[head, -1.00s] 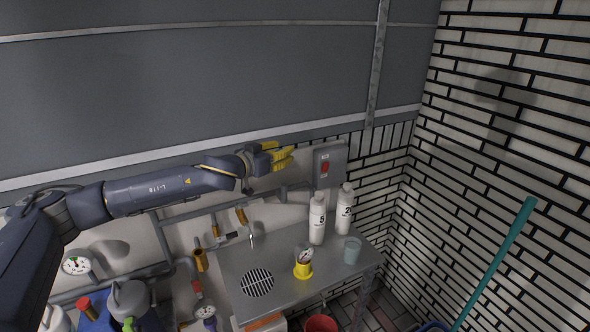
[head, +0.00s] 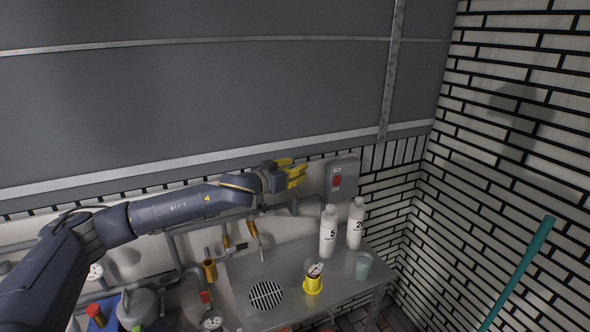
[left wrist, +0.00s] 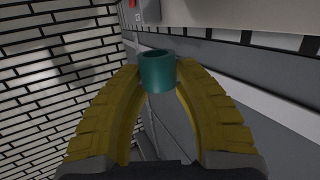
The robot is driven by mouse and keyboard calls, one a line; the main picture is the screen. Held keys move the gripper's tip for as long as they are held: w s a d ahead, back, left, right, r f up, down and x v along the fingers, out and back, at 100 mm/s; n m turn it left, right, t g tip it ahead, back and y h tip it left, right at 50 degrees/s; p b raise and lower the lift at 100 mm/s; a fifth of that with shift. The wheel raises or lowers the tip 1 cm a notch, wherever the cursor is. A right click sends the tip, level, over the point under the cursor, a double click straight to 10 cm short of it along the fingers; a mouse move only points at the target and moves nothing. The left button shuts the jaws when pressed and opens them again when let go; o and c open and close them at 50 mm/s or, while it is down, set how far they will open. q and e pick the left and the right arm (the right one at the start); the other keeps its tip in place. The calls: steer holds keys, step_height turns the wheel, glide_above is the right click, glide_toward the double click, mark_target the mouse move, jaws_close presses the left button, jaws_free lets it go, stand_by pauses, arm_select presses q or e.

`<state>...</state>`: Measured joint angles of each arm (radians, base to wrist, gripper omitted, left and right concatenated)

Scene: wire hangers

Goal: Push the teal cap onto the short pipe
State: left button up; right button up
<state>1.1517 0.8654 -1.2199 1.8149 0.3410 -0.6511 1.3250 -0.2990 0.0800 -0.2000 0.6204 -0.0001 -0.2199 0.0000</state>
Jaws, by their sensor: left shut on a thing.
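My left gripper (head: 298,175) has yellow fingers and is up in front of the wall, left of a grey switch box. In the left wrist view its fingers (left wrist: 158,85) are shut on the teal cap (left wrist: 157,72), a short hollow cylinder held at the fingertips. The cap cannot be made out in the head view. Several grey pipes run along the wall below the arm; I cannot tell which is the short pipe. My right gripper is not in view.
The grey switch box (head: 341,178) has a red button. A metal table (head: 310,300) below bears two white bottles (head: 328,232), a gauge on a yellow base (head: 313,285) and a teal cup (head: 363,266). A teal pole (head: 517,272) leans at the right.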

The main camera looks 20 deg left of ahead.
mark_target(295, 197)
arm_select(q)
steer(key=shift+f, duration=2.85)
steer(key=shift+f, duration=2.1)
steer(key=o, duration=1)
step_height(295, 197, up, 10)
stand_by(0.3)
